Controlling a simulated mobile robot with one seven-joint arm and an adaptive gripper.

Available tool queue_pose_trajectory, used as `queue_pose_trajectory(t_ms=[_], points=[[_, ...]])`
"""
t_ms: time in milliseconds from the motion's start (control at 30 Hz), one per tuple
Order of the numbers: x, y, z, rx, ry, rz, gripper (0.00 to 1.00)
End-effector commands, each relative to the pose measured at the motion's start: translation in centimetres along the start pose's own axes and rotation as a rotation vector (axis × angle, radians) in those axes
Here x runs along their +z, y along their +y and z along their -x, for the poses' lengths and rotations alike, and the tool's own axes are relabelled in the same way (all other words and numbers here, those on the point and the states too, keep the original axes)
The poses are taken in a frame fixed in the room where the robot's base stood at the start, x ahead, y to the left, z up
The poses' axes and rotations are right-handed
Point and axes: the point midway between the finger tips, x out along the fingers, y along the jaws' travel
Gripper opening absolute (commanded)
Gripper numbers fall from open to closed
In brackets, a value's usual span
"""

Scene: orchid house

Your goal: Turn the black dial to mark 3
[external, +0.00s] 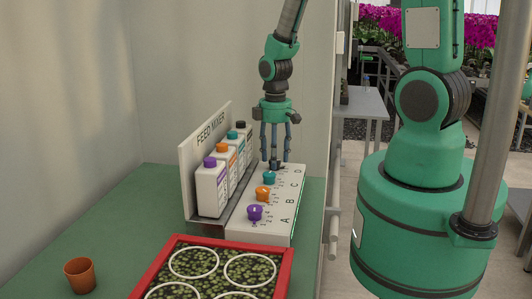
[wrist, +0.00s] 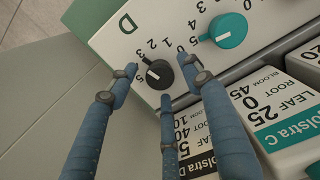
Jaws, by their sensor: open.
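The black dial (wrist: 158,74) sits on the white panel (wrist: 108,32) beside the letter D in the wrist view. It has a white pointer line; I cannot tell surely which mark it points at. Small numbers, among them 1, 2 and 3, curve around it. My gripper (wrist: 159,78) is open, with its three blue fingers spread around the dial. Whether any finger touches it is unclear. In the external view my gripper (external: 275,158) points straight down over the far end of the panel, and its fingers partly hide the dial (external: 275,164).
Teal (external: 269,178), orange (external: 263,193) and purple (external: 254,213) dials line the same panel. Several bottles (external: 211,187) stand close behind it, before the FEED MIXER board (external: 190,160). A red-rimmed tray (external: 150,270) and an orange pot (external: 80,275) are on the green bench.

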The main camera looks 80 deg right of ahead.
Motion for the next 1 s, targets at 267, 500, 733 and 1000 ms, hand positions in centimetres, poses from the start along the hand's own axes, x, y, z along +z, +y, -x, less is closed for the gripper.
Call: queue_pose_trajectory(t_ms=[267,500,733,1000], points=[[-0.1,0.1,1.5,0.001,0.001,0.0,0.49],[-0.1,0.1,4.8,0.003,0.003,0.0,0.49],[-0.1,0.1,8.6,0.002,0.002,0.0,0.49],[0.0,0.0,11.4,0.001,0.001,0.0,0.49]])
